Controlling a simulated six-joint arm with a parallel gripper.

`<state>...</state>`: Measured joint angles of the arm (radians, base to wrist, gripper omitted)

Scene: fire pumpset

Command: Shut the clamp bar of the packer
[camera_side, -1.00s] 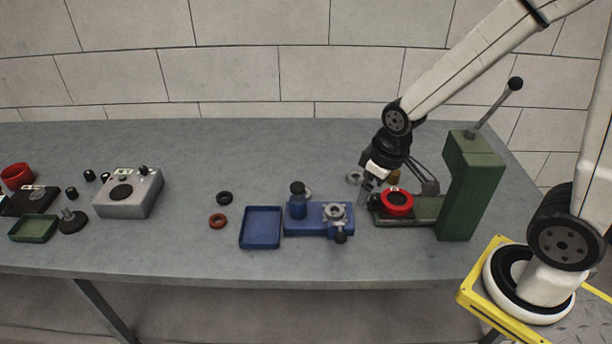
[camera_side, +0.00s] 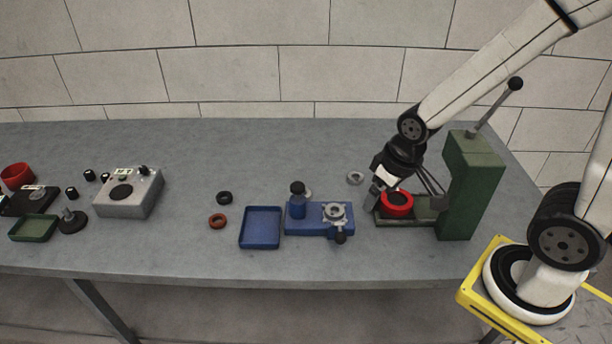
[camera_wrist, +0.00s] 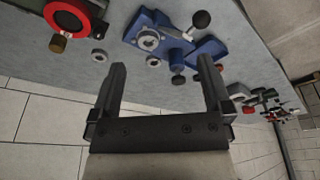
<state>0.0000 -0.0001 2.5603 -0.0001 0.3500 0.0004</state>
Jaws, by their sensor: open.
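My gripper (camera_side: 374,197) is open and empty, close to the left of the red ring (camera_side: 396,204) on the green lever press (camera_side: 470,185). Both fingers show apart in the wrist view (camera_wrist: 161,75). A blue fixture (camera_side: 316,226) stands left of my gripper, with a silver ring (camera_side: 336,211) and a black ball knob (camera_side: 340,238) at its front right. In the wrist view the ball knob (camera_wrist: 202,20) is on a short arm beside the silver ring (camera_wrist: 148,40). No label shows which device is the packer, so I cannot tell its clamp bar or its position.
A blue tray (camera_side: 261,228) lies left of the blue fixture. Black (camera_side: 224,198) and red-brown (camera_side: 218,221) rings lie farther left, near a grey box (camera_side: 129,195). The press lever (camera_side: 497,105) rises at right. The back table is clear.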

